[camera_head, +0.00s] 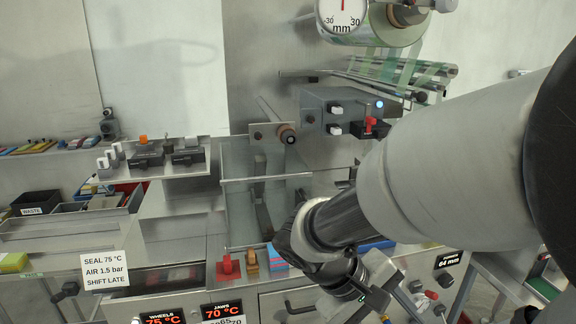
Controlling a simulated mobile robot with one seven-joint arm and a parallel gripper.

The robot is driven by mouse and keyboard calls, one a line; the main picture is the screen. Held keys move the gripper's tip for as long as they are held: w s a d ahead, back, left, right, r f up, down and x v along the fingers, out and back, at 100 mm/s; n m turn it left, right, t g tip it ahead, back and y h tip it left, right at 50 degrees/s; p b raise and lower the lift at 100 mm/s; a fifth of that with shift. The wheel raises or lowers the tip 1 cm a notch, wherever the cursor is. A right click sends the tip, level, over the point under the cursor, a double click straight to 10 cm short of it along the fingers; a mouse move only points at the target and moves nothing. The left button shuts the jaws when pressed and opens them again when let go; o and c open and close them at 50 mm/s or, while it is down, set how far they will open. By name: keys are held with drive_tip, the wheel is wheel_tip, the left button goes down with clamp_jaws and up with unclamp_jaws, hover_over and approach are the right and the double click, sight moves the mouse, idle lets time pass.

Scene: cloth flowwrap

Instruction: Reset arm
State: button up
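My arm reaches in from the right side of the picture and covers the lower right middle. My gripper (378,296) is at the bottom, in front of the machine's front panel. Its fingers are small and partly hidden by the wrist, so I cannot tell whether they are open or shut. I see nothing clearly held in it. The flow-wrap machine has a clear guard (266,180) in the middle and a grey control box (345,108) with a red switch and a lit blue button.
A black WASTE bin (36,203) stands at the left. A note (104,271) reads SEAL 75 °C. A film roll (385,25) hangs above. The left wall area is clear.

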drive_tip(key=s+a+r+m+t+y+p, duration=0.1)
drive_tip(key=s+a+r+m+t+y, duration=0.1)
drive_tip(key=r, duration=0.4)
drive_tip(key=s+a+r+m+t+y+p, duration=0.1)
drive_tip(key=a+r+m+t+y, duration=0.1)
drive_tip(key=r+y, duration=0.3)
drive_tip(key=shift+s+r+t+y, duration=0.3)
drive_tip(key=shift+s+r+t, duration=0.05)
drive_tip(key=shift+t, duration=0.45)
idle(5.5)
